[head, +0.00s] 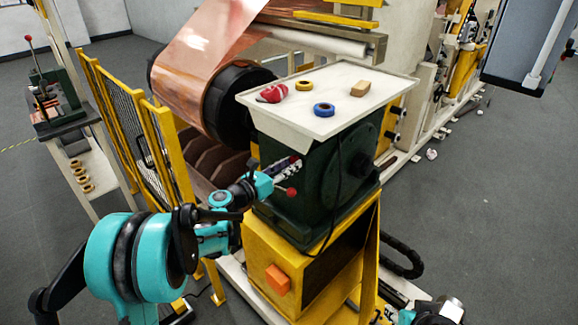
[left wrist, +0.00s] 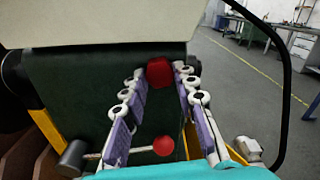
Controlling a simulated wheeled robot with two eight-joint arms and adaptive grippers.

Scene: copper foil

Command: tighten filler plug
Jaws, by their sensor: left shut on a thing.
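The red filler plug (left wrist: 160,72) sits on the front face of the dark green gear housing (left wrist: 70,100), under the overhang of the tray. My left gripper (left wrist: 160,76) has its purple-padded fingers on either side of the plug, shut on it.
A pale tray (head: 340,75) on the housing holds a red item (head: 272,93), a yellow ring (head: 304,85), a blue ring (head: 324,109) and a tan block (head: 360,88). A yellow guard fence (head: 165,150) stands left. Grey floor (head: 490,210) is open at right.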

